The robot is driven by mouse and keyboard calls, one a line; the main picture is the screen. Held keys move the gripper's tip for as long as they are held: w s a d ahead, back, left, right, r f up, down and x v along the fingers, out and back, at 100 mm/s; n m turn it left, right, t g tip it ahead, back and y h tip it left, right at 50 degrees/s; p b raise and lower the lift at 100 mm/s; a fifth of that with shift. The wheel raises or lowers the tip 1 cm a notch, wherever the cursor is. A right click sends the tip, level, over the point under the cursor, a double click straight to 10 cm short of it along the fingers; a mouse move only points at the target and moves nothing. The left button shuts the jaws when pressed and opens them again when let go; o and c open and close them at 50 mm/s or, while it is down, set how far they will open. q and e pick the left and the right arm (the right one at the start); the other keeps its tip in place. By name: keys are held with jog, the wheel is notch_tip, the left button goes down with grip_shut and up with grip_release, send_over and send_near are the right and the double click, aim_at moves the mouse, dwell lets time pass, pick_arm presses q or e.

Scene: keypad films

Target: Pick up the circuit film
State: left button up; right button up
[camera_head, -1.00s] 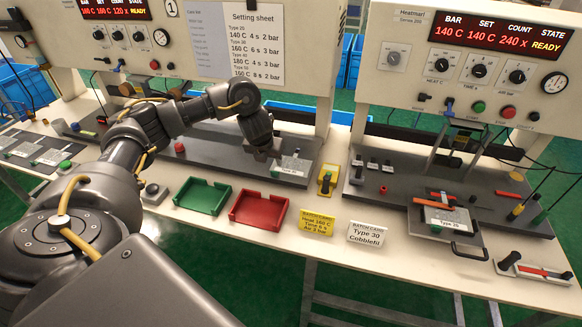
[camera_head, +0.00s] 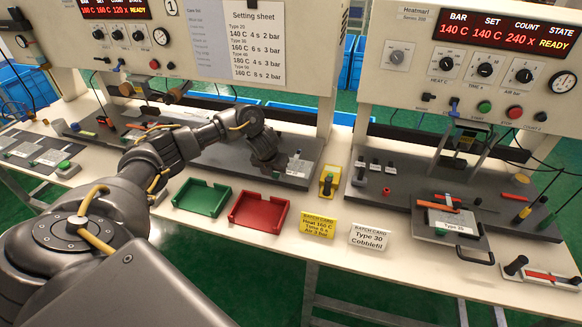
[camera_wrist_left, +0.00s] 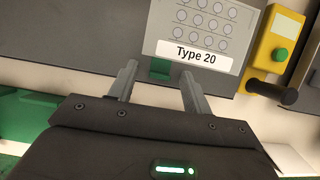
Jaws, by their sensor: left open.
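A pale circuit film (camera_head: 300,168) with a grid of round key marks lies on the dark base plate of the middle press. In the left wrist view, the circuit film (camera_wrist_left: 208,22) carries a "Type 20" label and a green tab (camera_wrist_left: 160,68) at its near edge. My left gripper (camera_head: 277,168) is low over the plate beside the film, partly hiding it in the head view. In the left wrist view, my left gripper's fingers (camera_wrist_left: 158,80) are apart, with the green tab between and just beyond their tips. I cannot tell their height above the plate. My right gripper is out of view.
A green tray (camera_head: 202,198) and a red tray (camera_head: 259,212) sit in front of the plate. A yellow block (camera_head: 329,181) stands right of the film. Batch cards (camera_head: 319,224) stand near the front edge. The right press holds another film (camera_head: 452,222) on a handled plate.

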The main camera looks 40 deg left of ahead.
pick_arm(q)
jog(key=shift+c, duration=1.1)
jog(key=c, duration=0.8)
jog(key=shift+c, duration=0.2)
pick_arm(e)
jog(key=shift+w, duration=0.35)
pick_arm(q)
jog(key=shift+r, duration=0.1)
